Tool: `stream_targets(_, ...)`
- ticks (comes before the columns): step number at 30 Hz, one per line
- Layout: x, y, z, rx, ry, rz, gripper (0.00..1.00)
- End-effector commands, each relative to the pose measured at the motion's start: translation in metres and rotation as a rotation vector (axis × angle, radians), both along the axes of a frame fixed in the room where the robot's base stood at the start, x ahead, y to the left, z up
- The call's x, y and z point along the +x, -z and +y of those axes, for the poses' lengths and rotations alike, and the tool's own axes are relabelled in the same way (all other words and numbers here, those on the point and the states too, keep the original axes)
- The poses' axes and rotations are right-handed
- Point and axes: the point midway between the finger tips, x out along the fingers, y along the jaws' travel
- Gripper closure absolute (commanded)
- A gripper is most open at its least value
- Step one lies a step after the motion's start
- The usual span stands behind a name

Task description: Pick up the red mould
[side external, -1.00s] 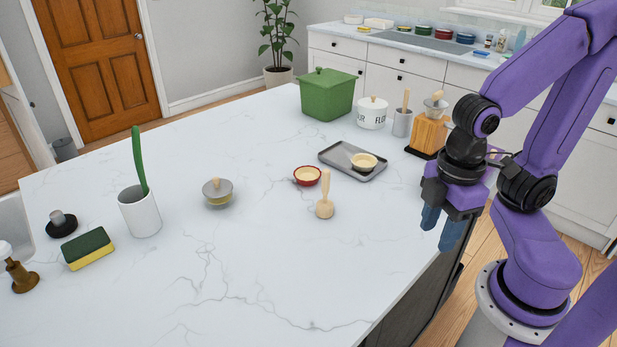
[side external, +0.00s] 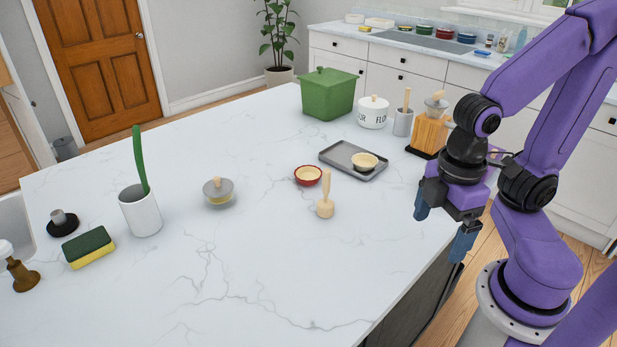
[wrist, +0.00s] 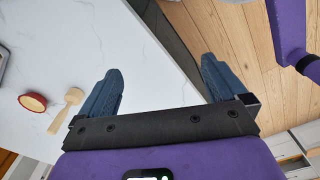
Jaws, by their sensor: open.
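The red mould (side external: 308,176) is a small round dish with a red outside and a cream inside. It sits on the white marble counter, between the grey tray and the wooden pestle-like tool. It also shows at the left of the wrist view (wrist: 32,102). My gripper (side external: 441,232) is open and empty at the counter's right edge, to the right of the mould and well apart from it. In the wrist view its two blue fingers (wrist: 160,85) are spread wide with nothing between them.
A wooden pestle-like tool (side external: 325,205) stands just right of the mould. Behind it, a grey tray (side external: 342,149) holds a cream bowl (side external: 364,162). A grey-lidded bowl (side external: 218,191) stands to the left. The counter's front middle (side external: 260,270) is clear.

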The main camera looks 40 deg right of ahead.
Motion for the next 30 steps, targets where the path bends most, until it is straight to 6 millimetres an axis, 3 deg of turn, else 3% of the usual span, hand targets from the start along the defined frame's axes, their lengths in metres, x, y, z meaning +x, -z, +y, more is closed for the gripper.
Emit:
stream_targets(7,0.006,0.001,0.001,-0.019,-0.012,-0.004,0.01)
stream_targets(11,0.031,0.003,0.007,-0.108,-0.072,-0.026,0.01)
stream_targets(30,0.250,0.038,0.060,-0.921,-0.599,-0.046,0.01)
